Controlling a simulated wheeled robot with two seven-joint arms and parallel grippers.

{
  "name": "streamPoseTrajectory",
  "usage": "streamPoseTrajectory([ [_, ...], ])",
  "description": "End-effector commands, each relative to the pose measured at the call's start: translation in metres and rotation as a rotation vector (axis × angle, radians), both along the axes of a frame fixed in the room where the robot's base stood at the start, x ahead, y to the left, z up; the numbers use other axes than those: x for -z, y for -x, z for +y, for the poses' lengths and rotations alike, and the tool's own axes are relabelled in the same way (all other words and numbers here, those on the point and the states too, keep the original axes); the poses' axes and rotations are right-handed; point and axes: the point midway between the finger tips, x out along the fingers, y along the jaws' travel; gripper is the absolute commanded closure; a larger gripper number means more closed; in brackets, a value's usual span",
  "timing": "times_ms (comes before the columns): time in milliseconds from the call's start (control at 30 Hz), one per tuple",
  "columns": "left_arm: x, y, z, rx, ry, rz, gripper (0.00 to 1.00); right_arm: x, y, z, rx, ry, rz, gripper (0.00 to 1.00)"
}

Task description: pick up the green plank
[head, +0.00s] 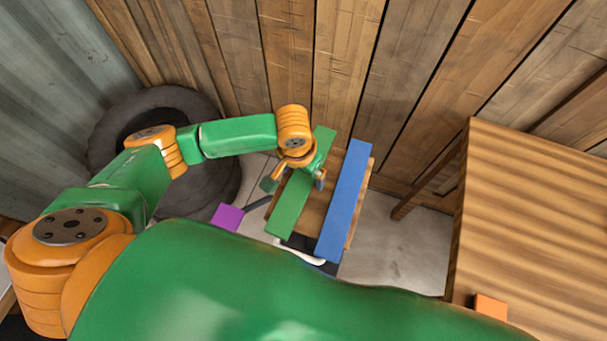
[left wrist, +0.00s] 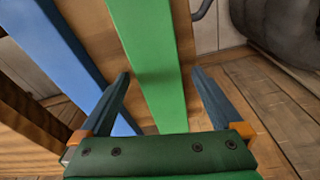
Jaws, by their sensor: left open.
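The green plank (head: 289,209) lies lengthwise on a small wooden stand (head: 358,215), left of a blue plank (head: 343,205). My left gripper (head: 299,178) is over the far part of the green plank, and partly hides it. In the left wrist view, the green plank (left wrist: 150,50) runs between the two open fingers of the left gripper (left wrist: 160,74). The fingers are on either side of it in the picture, with nothing gripped. I cannot tell whether they touch it. My right gripper is not in view.
A purple block (head: 226,216) is left of the stand. A dark tyre (head: 110,125) leans at the left wall. A wooden table (head: 530,220) with an orange block (head: 490,306) stands at the right. A plank wall (head: 340,60) is close behind. Grey floor (head: 390,250) is clear between stand and table.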

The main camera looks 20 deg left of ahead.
Motion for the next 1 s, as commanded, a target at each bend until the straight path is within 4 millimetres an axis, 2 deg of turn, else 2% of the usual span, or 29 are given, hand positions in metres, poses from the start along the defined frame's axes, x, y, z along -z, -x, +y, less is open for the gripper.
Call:
streamPoseTrajectory([
  [200,0.002,0.0,0.0,0.001,0.0,-0.001,0.0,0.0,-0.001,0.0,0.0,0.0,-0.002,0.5],
  [567,0.002,0.0,0.0,0.001,0.001,-0.001,0.97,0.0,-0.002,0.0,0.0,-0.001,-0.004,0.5],
  [833,-0.001,-0.001,-0.001,0.001,0.002,-0.002,0.97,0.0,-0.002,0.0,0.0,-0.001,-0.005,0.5],
  [1000,-0.025,-0.001,-0.001,0.001,0.004,-0.003,0.97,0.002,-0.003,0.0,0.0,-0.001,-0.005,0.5],
])
